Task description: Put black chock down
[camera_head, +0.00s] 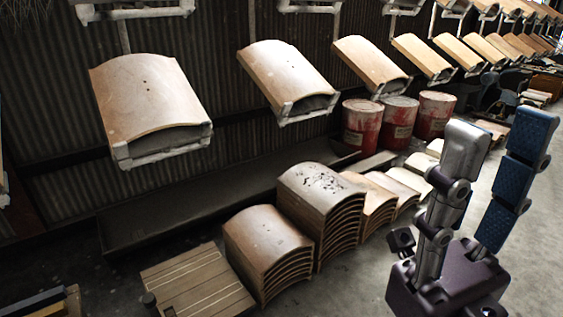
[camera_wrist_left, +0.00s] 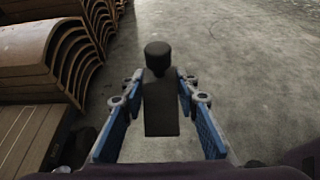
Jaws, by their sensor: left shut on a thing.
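The black chock (camera_wrist_left: 161,105), a dark block with a rounded knob at its far end, is in the middle of the left wrist view. My left gripper (camera_wrist_left: 160,84) has its blue-padded fingers on both sides of it and is shut on it. Floor shows beyond the chock; I cannot tell its height. In the head view a small dark knob (camera_head: 149,299) shows at the bottom, in front of the wooden boards; I cannot tell if it is the chock's. My right gripper (camera_head: 498,140) is at the right of the head view, fingers up, apart and empty.
Curved wooden panels (camera_head: 268,243) stand in stacks on the floor, beside flat wooden boards (camera_head: 195,280). More panels hang from the conveyor (camera_head: 150,95) above. Red barrels (camera_head: 362,127) stand behind. Bare concrete floor (camera_wrist_left: 235,60) is open to the right in the left wrist view.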

